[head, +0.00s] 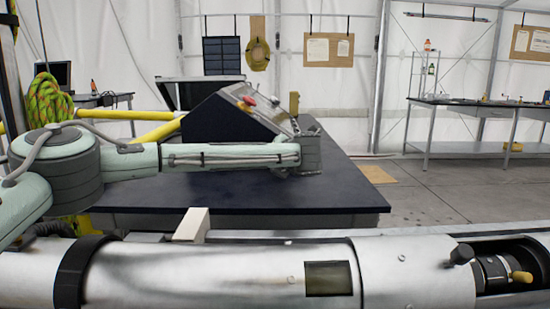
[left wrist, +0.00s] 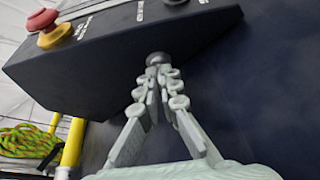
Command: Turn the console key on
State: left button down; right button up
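The dark console (head: 215,120) with a sloped top stands on the dark table. A red button on a yellow base (head: 247,102) is on its panel. The button also shows in the left wrist view (left wrist: 50,28), at upper left. I cannot make out the key for certain; a dark round part (left wrist: 175,2) is cut off at the top edge there. My left arm reaches across in front of the console. My left gripper (left wrist: 158,62) has its fingertips together, in front of the console's dark side. A small dark rounded shape shows at the tips. My right gripper is not in view.
The dark table (head: 340,198) has clear room right of the console. A large silver cylinder (head: 200,275) lies across the foreground, with a pale block (head: 192,224) behind it. Yellow tubes (head: 155,133) and coiled rope (head: 48,103) are at left. A workbench (head: 470,103) stands far right.

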pick_arm(q)
jog(key=c, duration=1.8)
grip_release()
jog(key=shift+o, duration=0.2)
jog(key=v, duration=1.2)
